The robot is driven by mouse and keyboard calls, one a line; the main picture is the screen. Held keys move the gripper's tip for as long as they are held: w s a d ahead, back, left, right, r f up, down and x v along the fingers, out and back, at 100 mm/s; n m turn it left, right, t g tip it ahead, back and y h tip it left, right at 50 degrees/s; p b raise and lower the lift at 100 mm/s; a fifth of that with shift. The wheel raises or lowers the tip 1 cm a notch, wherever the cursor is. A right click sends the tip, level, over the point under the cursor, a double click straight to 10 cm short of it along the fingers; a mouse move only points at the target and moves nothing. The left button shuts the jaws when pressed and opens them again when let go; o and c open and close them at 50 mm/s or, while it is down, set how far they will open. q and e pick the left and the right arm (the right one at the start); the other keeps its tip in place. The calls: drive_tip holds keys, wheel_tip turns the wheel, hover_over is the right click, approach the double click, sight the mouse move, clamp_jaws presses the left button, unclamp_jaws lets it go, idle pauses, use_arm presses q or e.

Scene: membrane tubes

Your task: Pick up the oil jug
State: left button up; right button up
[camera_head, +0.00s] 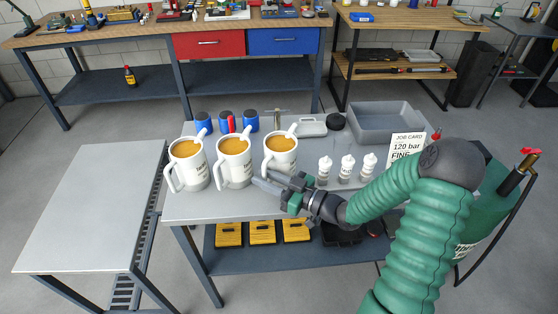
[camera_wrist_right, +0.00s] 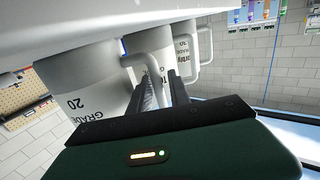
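Three white jugs of amber liquid stand in a row on the grey table: a left jug (camera_head: 189,166), a middle jug (camera_head: 235,164) and a right jug (camera_head: 281,154). Each has a white handle and spout. My right gripper (camera_head: 264,180) is open, low in front of the right and middle jugs. In the right wrist view, a jug marked "GRADE 20" (camera_wrist_right: 85,95) is close on the left. Its handle (camera_wrist_right: 153,65) shows between and beyond my fingers (camera_wrist_right: 162,92); I cannot tell whether they touch it. My left gripper is out of view.
Small white bottles (camera_head: 346,168), a job card (camera_head: 407,146) and a grey bin (camera_head: 386,122) occupy the table's right side. Blue containers (camera_head: 226,121) stand behind the jugs. A bare side table (camera_head: 90,205) is at left. Yellow items (camera_head: 262,232) lie on the lower shelf.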

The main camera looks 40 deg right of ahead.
drive_tip(key=shift+w+d+f, duration=0.1)
drive_tip(key=shift+w, duration=0.1)
drive_tip(key=shift+d, duration=0.35)
drive_tip(key=shift+c, duration=0.5)
drive_tip(key=shift+s+a, duration=0.1)
drive_tip(key=shift+a, duration=0.05)
clamp_jaws()
drive_tip(key=shift+a, duration=0.15)
